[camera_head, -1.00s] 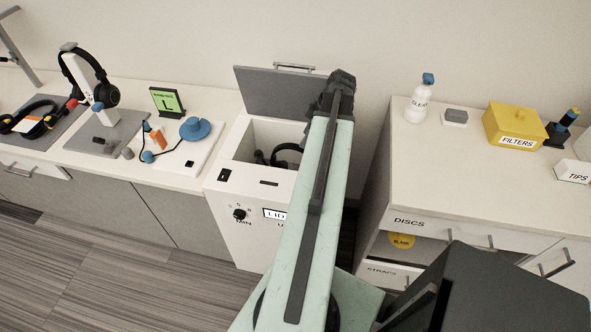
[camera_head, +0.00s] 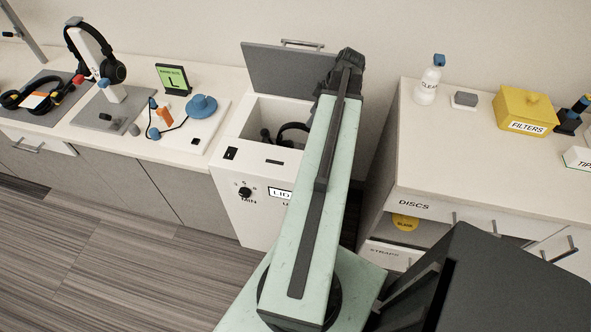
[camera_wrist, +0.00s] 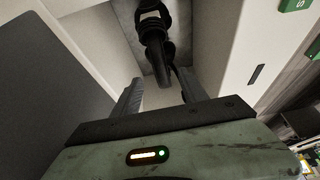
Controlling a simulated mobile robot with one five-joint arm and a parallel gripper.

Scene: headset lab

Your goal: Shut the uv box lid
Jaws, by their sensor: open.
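The uv box (camera_head: 262,196) is a white cabinet with its grey lid (camera_head: 287,68) standing open at the back, a handle (camera_head: 303,43) on the lid's top edge. Inside the box lies a black headset (camera_head: 291,130), partly hidden by my arm. In the wrist view the headset (camera_wrist: 154,45) shows inside the box, beyond the fingers, and a dark grey panel, likely the lid (camera_wrist: 55,85), fills the left. My gripper (camera_wrist: 158,88) is open and empty, its two fingers apart over the box opening. In the head view my arm hides the fingertips, at the box's right side.
Left of the box, the counter holds a white board (camera_head: 190,133) with a blue knob, a green sign (camera_head: 173,79) and a headset on a stand (camera_head: 98,65). On the right, a cabinet (camera_head: 425,140) carries a bottle (camera_head: 428,82) and a yellow filters box (camera_head: 524,108).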

